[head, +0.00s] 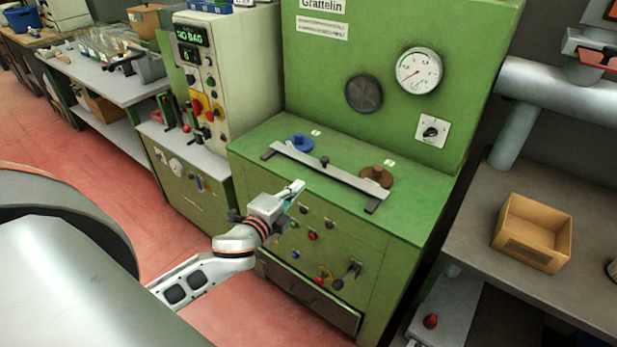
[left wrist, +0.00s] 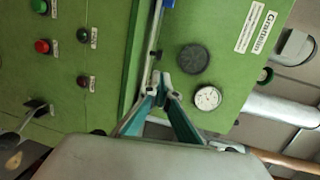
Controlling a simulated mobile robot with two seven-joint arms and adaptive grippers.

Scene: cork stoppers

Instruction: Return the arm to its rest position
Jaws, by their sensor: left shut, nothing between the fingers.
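My left gripper (head: 291,188) is shut and empty in the head view. It is in front of the green machine (head: 420,205), near the front edge of its top. In the left wrist view my left gripper's fingers (left wrist: 163,82) meet at their tips, with the machine's panels behind them. My left arm reaches in from the lower left of the head view. My right gripper is not in view.
A metal bar (head: 325,174) lies across the machine top, with a blue piece (head: 301,142) and a brown piece (head: 377,176) behind it. A control lever (head: 347,273) sticks out of the front panel. A cardboard box (head: 533,232) stands on the right bench. Red floor is clear at left.

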